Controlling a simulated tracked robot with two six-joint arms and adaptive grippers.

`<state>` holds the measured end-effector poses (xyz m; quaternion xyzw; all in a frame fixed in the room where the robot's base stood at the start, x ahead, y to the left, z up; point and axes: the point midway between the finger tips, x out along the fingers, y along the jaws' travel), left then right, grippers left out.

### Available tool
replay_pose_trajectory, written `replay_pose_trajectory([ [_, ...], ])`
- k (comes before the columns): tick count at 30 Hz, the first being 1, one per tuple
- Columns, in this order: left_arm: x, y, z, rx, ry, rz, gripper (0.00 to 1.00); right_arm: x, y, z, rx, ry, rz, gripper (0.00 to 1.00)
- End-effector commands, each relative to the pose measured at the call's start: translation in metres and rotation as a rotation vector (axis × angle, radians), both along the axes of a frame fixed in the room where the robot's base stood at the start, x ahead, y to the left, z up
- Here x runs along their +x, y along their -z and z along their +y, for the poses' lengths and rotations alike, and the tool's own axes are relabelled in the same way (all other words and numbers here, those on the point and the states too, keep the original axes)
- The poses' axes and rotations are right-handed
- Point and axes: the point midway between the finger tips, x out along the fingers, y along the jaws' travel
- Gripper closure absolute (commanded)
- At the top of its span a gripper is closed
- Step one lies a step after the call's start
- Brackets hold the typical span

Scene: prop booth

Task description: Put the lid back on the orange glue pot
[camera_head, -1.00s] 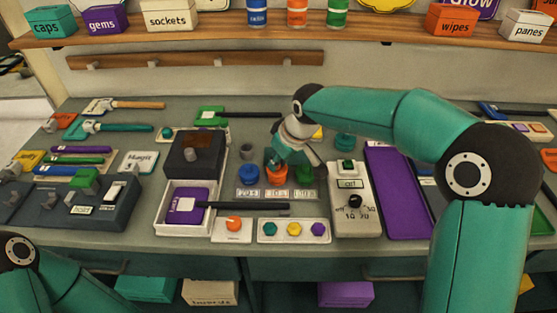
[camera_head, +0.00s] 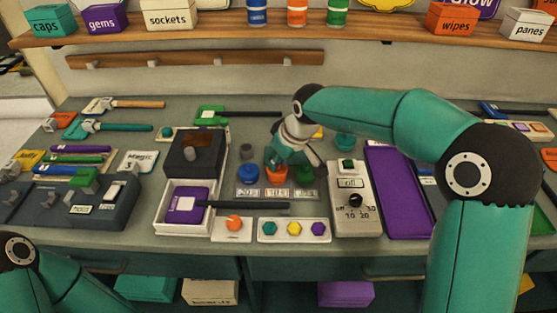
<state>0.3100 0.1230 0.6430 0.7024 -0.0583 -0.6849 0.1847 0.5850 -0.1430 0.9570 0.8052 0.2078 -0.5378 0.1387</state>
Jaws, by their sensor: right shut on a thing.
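The orange glue pot (camera_head: 277,175) stands on the bench between a blue pot (camera_head: 248,174) and a green pot (camera_head: 305,174), behind a row of small labels. My right gripper (camera_head: 283,163) reaches down from behind, right over the orange pot, and covers its top. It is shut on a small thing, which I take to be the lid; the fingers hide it. I cannot tell whether the lid touches the pot's rim. My left gripper is out of view; only part of my left arm shows at the lower left.
A grey switch box (camera_head: 352,208) and a purple tray (camera_head: 398,191) are to the right. A dark box (camera_head: 195,155) and an open white box (camera_head: 184,225) are to the left. A panel with coloured knobs (camera_head: 293,230) lies in front, near the bench edge.

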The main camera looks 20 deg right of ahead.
Motion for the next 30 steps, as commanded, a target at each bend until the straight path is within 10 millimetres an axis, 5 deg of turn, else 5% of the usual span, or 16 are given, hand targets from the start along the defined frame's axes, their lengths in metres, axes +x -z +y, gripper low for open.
replay_pose_trajectory([
  [13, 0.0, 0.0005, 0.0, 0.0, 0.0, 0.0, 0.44, 0.0001, 0.0003, -0.0002, 0.0, 0.0, 0.0, 1.0],
  [14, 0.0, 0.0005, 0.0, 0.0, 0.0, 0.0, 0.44, 0.0001, 0.0003, -0.0002, 0.0, 0.0, 0.0, 0.78],
  [18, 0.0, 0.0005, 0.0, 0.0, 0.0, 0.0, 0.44, 0.0001, 0.0003, -0.0002, 0.0, 0.0, 0.0, 0.55],
  [25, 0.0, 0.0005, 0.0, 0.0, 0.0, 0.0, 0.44, 0.0, 0.0004, -0.0001, 0.0, 0.0, 0.0, 0.52],
  [30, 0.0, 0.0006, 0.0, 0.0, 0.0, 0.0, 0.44, 0.0, 0.0004, -0.0001, 0.0, 0.0, 0.0, 0.29],
])
